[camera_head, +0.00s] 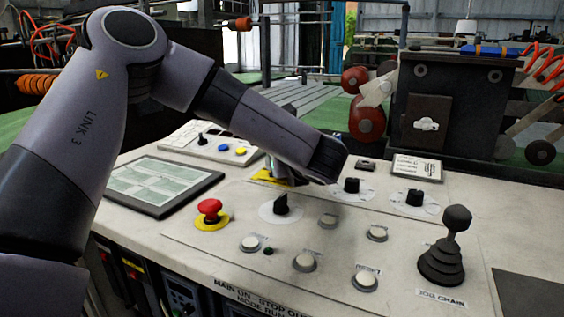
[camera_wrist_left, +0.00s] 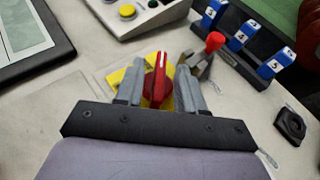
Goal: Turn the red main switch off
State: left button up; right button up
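The red main switch (camera_wrist_left: 158,82) sits on a yellow plate (camera_wrist_left: 116,78) in the left wrist view. Its handle has a white line that points nearly straight up in that view. My left gripper (camera_wrist_left: 160,76) has one finger on each side of the switch, with what looks like a narrow gap to the handle, so it is open around it. In the head view my left arm reaches over the panel and hides the switch; part of the yellow plate (camera_head: 264,177) shows beside the gripper. My right gripper is not in view.
A red mushroom button (camera_head: 210,208) stands nearer the front, with a black selector knob (camera_head: 281,206) to its right. A joystick (camera_head: 446,248) rises at the right. A lever with a red knob (camera_wrist_left: 215,41) and blue numbered blocks (camera_wrist_left: 243,35) stand close to the gripper.

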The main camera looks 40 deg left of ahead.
pick_arm(q)
jog(key=shift+d, duration=0.1)
jog(key=shift+v, duration=3.55)
